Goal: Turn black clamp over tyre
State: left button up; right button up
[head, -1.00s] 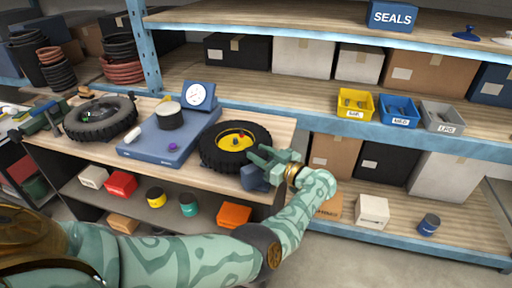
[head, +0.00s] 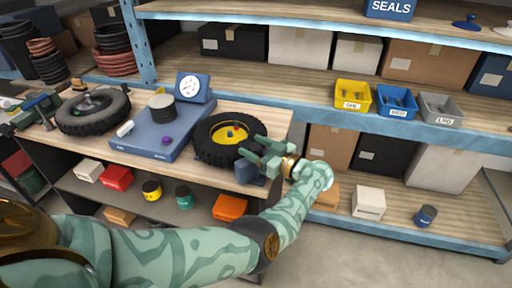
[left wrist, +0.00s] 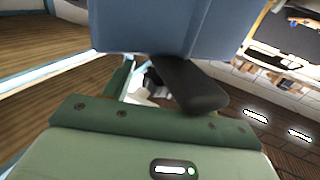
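The tyre (head: 203,153) with a yellow hub (head: 222,136) lies flat at the right end of the workbench. A dark blue block (head: 249,173) sits at the bench edge beside it. In the left wrist view a blue block (left wrist: 170,25) fills the top, and a black lever (left wrist: 190,85), seemingly the clamp, sticks out from under it. My left gripper (head: 258,153) is beside the tyre and above the block, its two fingers apart. The black lever is in front of its palm; I cannot tell whether they touch. My right gripper is not in view.
Another tyre (head: 93,112) and a blue platform (head: 150,142) with a dark round stack (head: 162,109) share the bench. Yellow (head: 352,96), blue (head: 396,102) and grey (head: 440,108) bins stand on the shelf rack at right. Open floor lies below my arm.

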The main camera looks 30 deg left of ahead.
pick_arm(q)
jog(key=shift+d, duration=0.1)
jog(key=s+d+b, duration=0.1)
jog(key=d+b, duration=0.3)
jog(key=d, duration=1.2)
jog(key=shift+s, duration=0.4)
